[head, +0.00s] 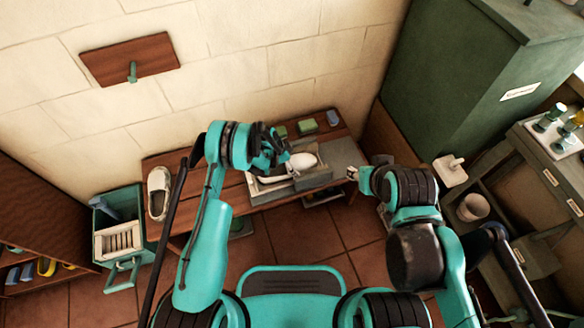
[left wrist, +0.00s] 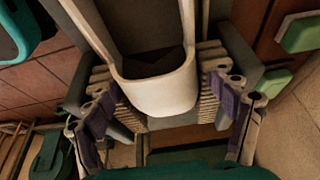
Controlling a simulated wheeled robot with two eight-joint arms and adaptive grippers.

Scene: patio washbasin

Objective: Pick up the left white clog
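One white clog (head: 157,193) lies at the left end of the wooden bench. A second white clog (head: 301,161) is at the grey basin on the bench, right beside my left gripper (head: 279,152). In the left wrist view the rounded heel of that clog (left wrist: 158,92) sits between the two ridged finger pads of my left gripper (left wrist: 170,88). The fingers are spread on either side of it; firm contact is not visible. My right gripper (head: 354,173) is by the right end of the basin, clear of both clogs; its finger opening is too small to read.
Green blocks (head: 307,126) lie at the bench's back edge. A teal crate (head: 121,238) stands left of the bench. A tall green cabinet (head: 455,85) and a shelf cart (head: 545,150) stand at the right. The tiled floor before the bench is partly free.

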